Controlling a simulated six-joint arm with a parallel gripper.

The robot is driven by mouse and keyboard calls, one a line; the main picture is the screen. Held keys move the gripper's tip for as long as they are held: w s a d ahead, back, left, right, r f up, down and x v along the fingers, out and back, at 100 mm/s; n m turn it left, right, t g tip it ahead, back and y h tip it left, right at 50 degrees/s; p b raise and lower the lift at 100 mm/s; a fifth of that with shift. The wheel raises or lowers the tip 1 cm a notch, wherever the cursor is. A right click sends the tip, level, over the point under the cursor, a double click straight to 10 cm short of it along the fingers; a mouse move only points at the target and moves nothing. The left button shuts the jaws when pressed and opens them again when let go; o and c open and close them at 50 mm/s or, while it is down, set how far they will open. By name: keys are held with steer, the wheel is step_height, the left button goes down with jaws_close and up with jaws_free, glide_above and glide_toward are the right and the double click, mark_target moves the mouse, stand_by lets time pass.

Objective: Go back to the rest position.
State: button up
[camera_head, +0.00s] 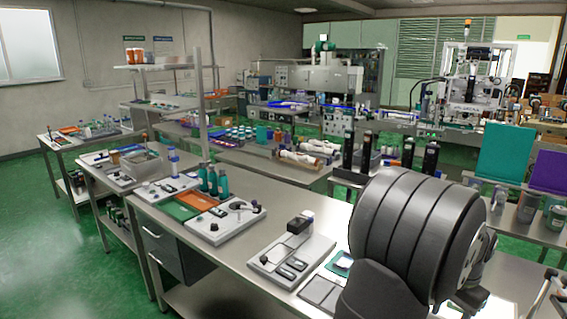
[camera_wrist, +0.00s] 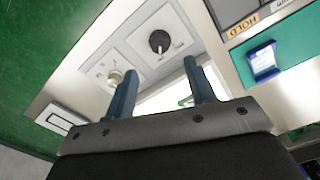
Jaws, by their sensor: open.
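My gripper shows in the wrist view (camera_wrist: 160,85), with two blue-grey fingers standing well apart and nothing between them. It is open and empty. Beyond the fingers is a pale panel (camera_wrist: 135,55) with a black round knob (camera_wrist: 159,41) and a smaller light knob (camera_wrist: 115,77). In the head view my dark arm fills the lower right and hides part of the bench; the fingers are not visible there.
A long steel bench (camera_head: 185,240) carries several light device plates, one with a black-topped block (camera_head: 300,224). Teal bottles (camera_head: 212,180) stand behind them. Teal (camera_head: 505,150) and purple (camera_head: 548,171) panels stand at right. Green floor (camera_head: 60,260) is open at left.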

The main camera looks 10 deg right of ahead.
step_height(320, 180, down, 8)
steer(key=shift+f, duration=0.1)
stand_by(0.5)
step_height(320, 180, up, 17)
step_height(320, 180, down, 17)
steer(key=shift+f, duration=0.1)
steer(key=shift+n, duration=0.8)
steer(key=n, duration=0.9)
steer(key=shift+n, duration=1.7)
